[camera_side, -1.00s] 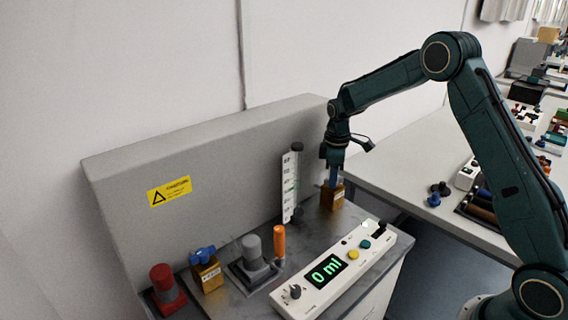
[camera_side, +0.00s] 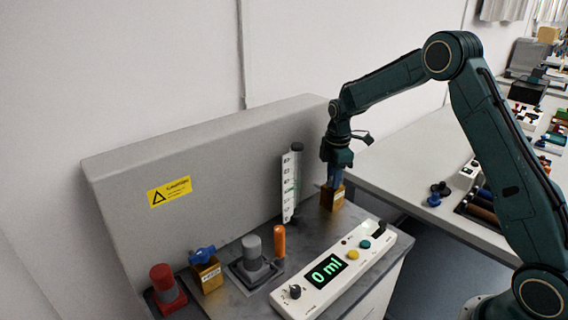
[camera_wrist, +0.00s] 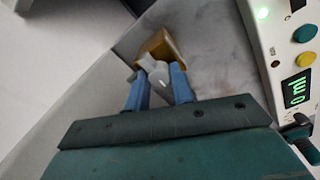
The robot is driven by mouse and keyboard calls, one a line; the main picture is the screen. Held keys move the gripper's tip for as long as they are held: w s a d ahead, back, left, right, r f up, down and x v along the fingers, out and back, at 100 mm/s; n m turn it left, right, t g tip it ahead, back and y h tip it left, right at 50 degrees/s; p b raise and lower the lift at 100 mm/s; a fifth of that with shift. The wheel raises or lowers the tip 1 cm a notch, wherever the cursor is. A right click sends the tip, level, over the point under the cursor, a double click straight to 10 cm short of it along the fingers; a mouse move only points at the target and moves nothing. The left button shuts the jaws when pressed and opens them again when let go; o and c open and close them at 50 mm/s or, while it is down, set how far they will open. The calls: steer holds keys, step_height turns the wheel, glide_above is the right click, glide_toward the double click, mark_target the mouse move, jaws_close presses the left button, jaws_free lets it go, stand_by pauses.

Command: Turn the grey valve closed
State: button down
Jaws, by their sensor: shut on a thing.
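The grey valve has a grey handle (camera_wrist: 152,66) on a brass-coloured block (camera_wrist: 163,45), in the upper middle of the wrist view. In the side view, the block (camera_side: 332,198) stands at the far right end of the bench, and its handle is mostly hidden. My gripper (camera_side: 333,179) points down over it. In the wrist view, the two blue fingers of my gripper (camera_wrist: 158,72) are shut on the grey handle, one on each side.
A ruled white gauge (camera_side: 291,186) stands left of the valve. A white panel (camera_side: 330,272) reading 0 ml lies in front. A blue-handled valve (camera_side: 203,256), an orange handle (camera_side: 279,243), a grey knob (camera_side: 252,250) and a red knob (camera_side: 163,279) stand further left. A grey wall rises behind.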

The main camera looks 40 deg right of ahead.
steer(key=c, duration=1.2)
jaws_free()
steer(key=shift+r, duration=0.1)
step_height(320, 180, up, 14)
steer(key=shift+s+a, duration=0.15)
